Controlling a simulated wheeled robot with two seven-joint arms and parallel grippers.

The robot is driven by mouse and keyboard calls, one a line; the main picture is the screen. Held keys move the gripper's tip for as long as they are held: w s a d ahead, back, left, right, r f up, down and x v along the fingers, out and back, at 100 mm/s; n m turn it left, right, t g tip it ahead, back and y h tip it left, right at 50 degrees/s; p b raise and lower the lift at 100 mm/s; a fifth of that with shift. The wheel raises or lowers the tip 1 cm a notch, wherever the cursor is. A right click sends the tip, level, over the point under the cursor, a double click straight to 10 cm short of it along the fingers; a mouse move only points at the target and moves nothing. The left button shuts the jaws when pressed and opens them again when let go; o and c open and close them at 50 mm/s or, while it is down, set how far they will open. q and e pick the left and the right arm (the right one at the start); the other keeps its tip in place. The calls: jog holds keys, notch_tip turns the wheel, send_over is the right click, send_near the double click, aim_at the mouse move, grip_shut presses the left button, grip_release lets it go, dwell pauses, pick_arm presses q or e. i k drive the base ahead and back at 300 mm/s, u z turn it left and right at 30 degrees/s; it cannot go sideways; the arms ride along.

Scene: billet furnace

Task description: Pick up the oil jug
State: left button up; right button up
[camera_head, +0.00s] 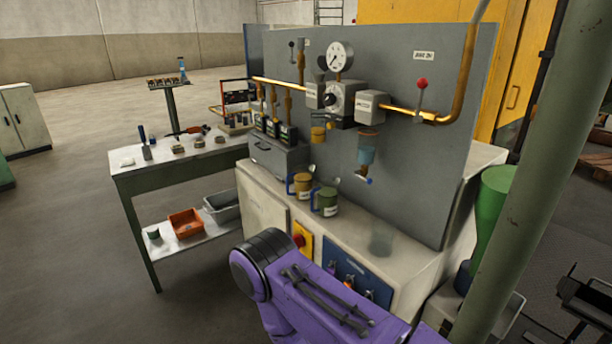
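Two small jugs with spouts and side handles stand upright on the pale cabinet top below the gauge panel. One is a yellow-orange jug (303,185) with a blue handle. The other is a dark green jug (327,202) with a white label, just right of and nearer than the first. The labels are too small to read, so I cannot tell which is the oil jug. A purple arm link of mine crosses the bottom middle, below and apart from the jugs. Neither of my grippers shows.
A grey panel (440,170) with a gauge (340,56) and copper pipes rises behind the jugs. A clear cylinder (381,240) stands right of them. A green table (125,185) is at left. A green post (540,150) and green funnel (496,190) are at right.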

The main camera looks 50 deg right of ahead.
aim_at(302, 174)
jog(key=z, duration=0.7)
jog(key=i, duration=1.1)
jog(key=z, duration=1.1)
